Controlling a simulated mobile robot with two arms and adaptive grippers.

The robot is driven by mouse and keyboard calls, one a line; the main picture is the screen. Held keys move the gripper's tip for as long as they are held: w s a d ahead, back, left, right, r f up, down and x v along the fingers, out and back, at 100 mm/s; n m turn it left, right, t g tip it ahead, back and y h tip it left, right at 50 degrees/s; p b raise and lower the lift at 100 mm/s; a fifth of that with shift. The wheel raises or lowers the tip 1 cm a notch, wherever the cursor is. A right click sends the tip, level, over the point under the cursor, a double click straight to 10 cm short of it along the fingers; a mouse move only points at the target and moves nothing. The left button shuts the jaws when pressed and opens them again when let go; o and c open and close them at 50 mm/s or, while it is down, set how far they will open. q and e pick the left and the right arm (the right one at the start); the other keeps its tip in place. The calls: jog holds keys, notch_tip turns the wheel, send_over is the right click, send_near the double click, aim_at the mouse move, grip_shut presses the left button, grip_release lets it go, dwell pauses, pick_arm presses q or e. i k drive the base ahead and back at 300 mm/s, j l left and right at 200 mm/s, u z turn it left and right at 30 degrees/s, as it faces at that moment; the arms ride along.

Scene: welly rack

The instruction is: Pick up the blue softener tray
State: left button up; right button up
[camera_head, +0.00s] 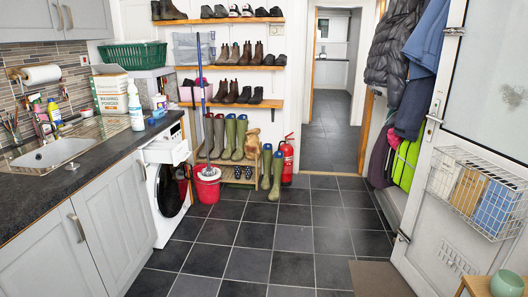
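The white washing machine (163,205) stands under the end of the dark counter on the left. Its white detergent drawer (166,153) is pulled out at the top front. A blue softener tray cannot be clearly made out; the inside of the drawer is too small to read. Neither my left nor my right gripper is in view.
A red mop bucket (207,186) with a blue-handled mop stands just right of the washing machine. Green wellies (275,178) and a red extinguisher (287,161) stand by the rack. The tiled floor (255,235) in front is clear. An open door (455,150) is at the right.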

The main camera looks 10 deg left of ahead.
aim_at(158, 113)
jog(key=i+u, duration=0.15)
jog(key=i, duration=0.85)
jog(key=i+l+u, duration=0.1)
jog(key=i, duration=0.85)
jog(key=i+j+u, duration=0.15)
jog(key=i+u, duration=0.2)
jog(key=i, duration=0.35)
jog(key=i+u, duration=0.3)
jog(key=i, duration=0.4)
jog(key=i+l+u, duration=0.35)
jog(key=i, duration=0.35)
jog(key=i+j, duration=0.05)
jog(key=j, duration=0.05)
